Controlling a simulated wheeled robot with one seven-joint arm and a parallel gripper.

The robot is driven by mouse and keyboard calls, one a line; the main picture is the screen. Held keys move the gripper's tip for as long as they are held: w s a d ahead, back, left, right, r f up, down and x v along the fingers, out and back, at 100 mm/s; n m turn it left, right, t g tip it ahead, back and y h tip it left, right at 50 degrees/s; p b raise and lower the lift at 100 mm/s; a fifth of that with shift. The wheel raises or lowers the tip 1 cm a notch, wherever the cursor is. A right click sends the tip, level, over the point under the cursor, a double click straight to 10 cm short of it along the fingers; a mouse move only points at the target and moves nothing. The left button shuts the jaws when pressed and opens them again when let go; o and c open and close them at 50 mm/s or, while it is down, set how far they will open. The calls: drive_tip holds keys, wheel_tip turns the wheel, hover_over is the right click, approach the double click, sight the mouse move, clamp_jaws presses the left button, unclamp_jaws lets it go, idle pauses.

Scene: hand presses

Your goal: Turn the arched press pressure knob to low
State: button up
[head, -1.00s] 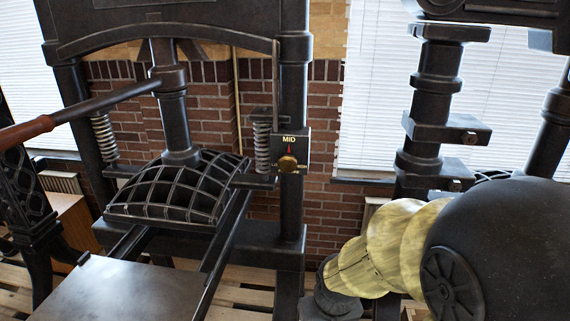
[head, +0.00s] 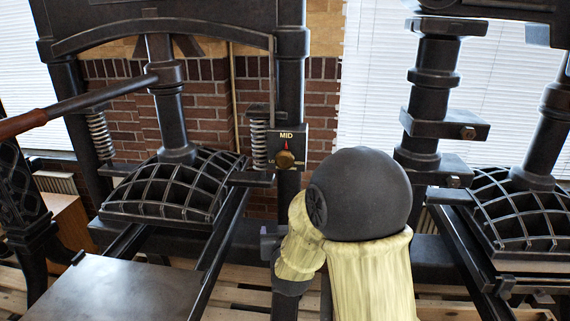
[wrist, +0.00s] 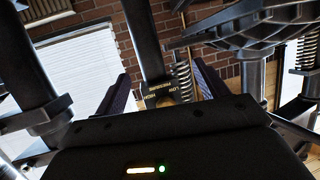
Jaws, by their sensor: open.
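The arched press (head: 165,28) stands at the left, with an arched top beam and a dark frame. Its pressure knob (head: 285,160) is a round brass knob on a small dark plate on the right post. The label above reads MID and the red pointer points straight up. In the wrist view the plate with the pressure lettering (wrist: 160,87) appears upside down, with the knob mostly hidden below it. My gripper (wrist: 163,78) is open, its two dark fingers apart on either side of the plate. In the head view my arm mostly hides the gripper, below the knob.
A second press (head: 440,90) stands at the right with its own ribbed dome (head: 520,215). The arched press has a long lever (head: 80,105), a coil spring (head: 259,143) beside the plate, a ribbed dome (head: 175,190) and a flat bed (head: 135,290). A brick wall is behind.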

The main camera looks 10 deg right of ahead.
sight(284, 165)
drive_tip(key=shift+w+a+r+m+t+h+b, duration=0.2)
drive_tip(key=shift+w+r+m+t+h, duration=0.2)
drive_tip(key=shift+r+t+h, duration=0.6)
drive_tip(key=shift+w+a+r+m+t+h+b, duration=0.15)
drive_tip(key=shift+w+r+m+t+h, duration=0.2)
drive_tip(key=shift+r+t+h, duration=0.6)
drive_tip(key=shift+w+a+r+m+t+h+b, duration=0.1)
drive_tip(key=shift+w+r+m+t+h+b, duration=0.3)
drive_tip(key=shift+t+h, duration=0.9)
drive_tip(key=shift+r+t+y, duration=0.2)
drive_tip(key=shift+t+y, duration=0.05)
drive_tip(key=p+x, duration=0.6)
drive_tip(key=x, duration=1.1)
drive_tip(key=shift+w+p, duration=0.15)
drive_tip(key=shift+p, duration=0.2)
drive_tip(key=c, duration=1)
